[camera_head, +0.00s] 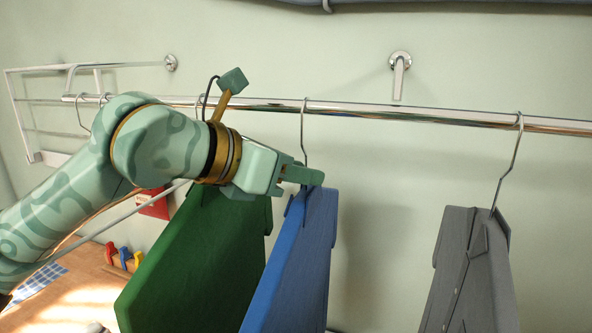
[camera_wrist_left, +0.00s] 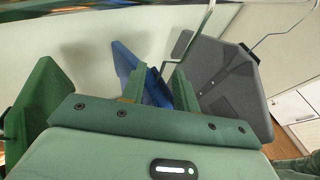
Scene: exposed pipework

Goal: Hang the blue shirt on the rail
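The blue shirt (camera_head: 300,260) hangs below the chrome rail (camera_head: 400,113), between a green shirt (camera_head: 205,250) and a grey one (camera_head: 470,270). Its wire hook (camera_head: 304,130) reaches up and appears to loop over the rail. My left gripper (camera_head: 312,177) is at the top of the blue shirt, below the rail. In the left wrist view its two fingers (camera_wrist_left: 157,85) stand apart, with the blue shirt (camera_wrist_left: 155,88) showing between and beyond them. The hanger wire runs down near the right-hand finger; contact is unclear. My right gripper is not in view.
The green shirt hangs close on the left, behind my left arm. The grey shirt also shows in the left wrist view (camera_wrist_left: 225,85). The rail is free between the blue and grey shirts.

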